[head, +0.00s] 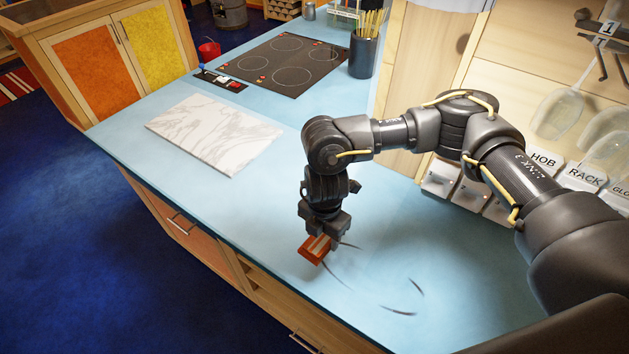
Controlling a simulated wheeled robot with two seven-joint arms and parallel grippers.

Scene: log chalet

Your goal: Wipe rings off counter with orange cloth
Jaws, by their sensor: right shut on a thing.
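My right gripper (322,232) is shut on the orange cloth (312,252), which looks like a small folded pad with paler stripes. The cloth is down at the blue counter (225,203), near its front edge; I cannot tell how firmly it touches. Dark curved ring marks (398,311) show on the counter to the right of and below the cloth. One arc runs up to the cloth, and part of the marks may be hidden under the cloth and gripper. My left gripper is not in view.
A white marble slab (214,134) lies on the counter to the left. Behind it are a black hob (290,62) and a dark pot of sticks (363,55).

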